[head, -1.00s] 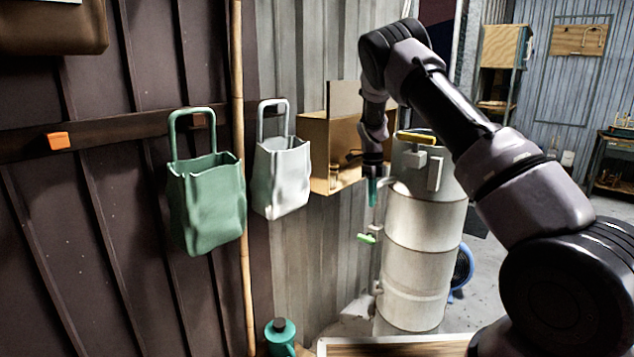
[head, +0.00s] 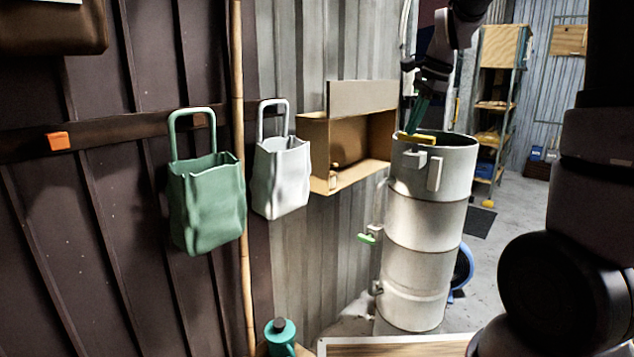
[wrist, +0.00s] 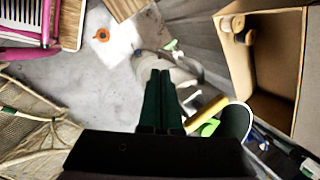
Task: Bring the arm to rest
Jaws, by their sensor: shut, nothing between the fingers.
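My gripper (head: 416,117) is at the upper right of the head view, just above the rim of a tall white cylinder (head: 424,218). In the wrist view my gripper (wrist: 160,76) points down toward the floor, with its dark green fingers together and nothing between them. In the head view my arm runs from the right edge and is partly cut off at the top of the picture.
A yellow bar (head: 416,138) sits at the cylinder's rim. A wooden wall box (head: 319,158) is left of it. A green bag (head: 207,205) and a white bag (head: 281,178) hang on the wall. Open floor (head: 505,235) shows at the right.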

